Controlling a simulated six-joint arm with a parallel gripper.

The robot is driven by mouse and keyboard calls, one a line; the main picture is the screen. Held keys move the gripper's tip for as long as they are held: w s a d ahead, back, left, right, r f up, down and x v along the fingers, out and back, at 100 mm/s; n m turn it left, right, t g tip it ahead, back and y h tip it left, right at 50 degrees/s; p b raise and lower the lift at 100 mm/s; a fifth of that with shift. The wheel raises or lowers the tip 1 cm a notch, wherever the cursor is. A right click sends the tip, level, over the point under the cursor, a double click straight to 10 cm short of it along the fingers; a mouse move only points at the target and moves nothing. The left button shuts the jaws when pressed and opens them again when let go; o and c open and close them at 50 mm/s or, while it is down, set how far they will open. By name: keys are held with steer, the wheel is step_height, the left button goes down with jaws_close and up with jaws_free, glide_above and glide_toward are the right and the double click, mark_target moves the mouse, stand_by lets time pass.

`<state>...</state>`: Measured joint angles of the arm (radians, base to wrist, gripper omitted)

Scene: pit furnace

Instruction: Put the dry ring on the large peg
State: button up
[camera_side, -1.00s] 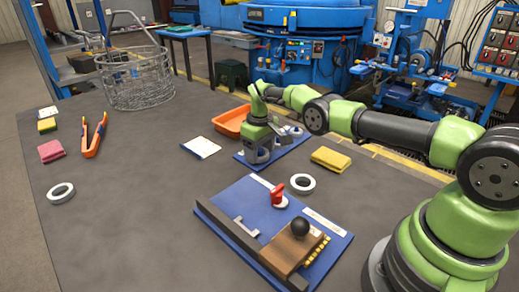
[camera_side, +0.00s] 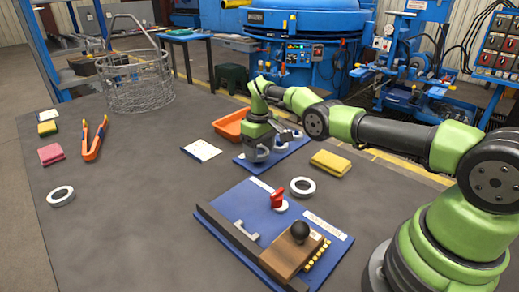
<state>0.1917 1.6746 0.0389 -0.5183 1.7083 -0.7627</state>
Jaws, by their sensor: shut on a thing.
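My gripper (camera_side: 259,153) is at the far blue board (camera_side: 284,152), pointing down over its left part. It is shut on a pale grey ring-like piece, mostly hidden by the fingers; I cannot tell whether the piece touches the board. Light round parts stand on that board to the right of the gripper, partly covered by my arm, and I cannot tell the large peg among them. Another ring (camera_side: 60,202) lies at the far left of the table. Neither shows whether it is wet or dry.
A near blue board (camera_side: 232,203) carries a red handle (camera_side: 278,199), a metal pull and a wooden block with a black knob (camera_side: 300,231). An orange tray (camera_side: 229,125), a white card (camera_side: 201,149), a yellow cloth (camera_side: 330,163) and a wire basket (camera_side: 137,84) stand around. The table's middle left is clear.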

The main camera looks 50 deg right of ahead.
stand_by(0.5)
steer(key=o, duration=0.8)
steer(key=shift+c, duration=0.2)
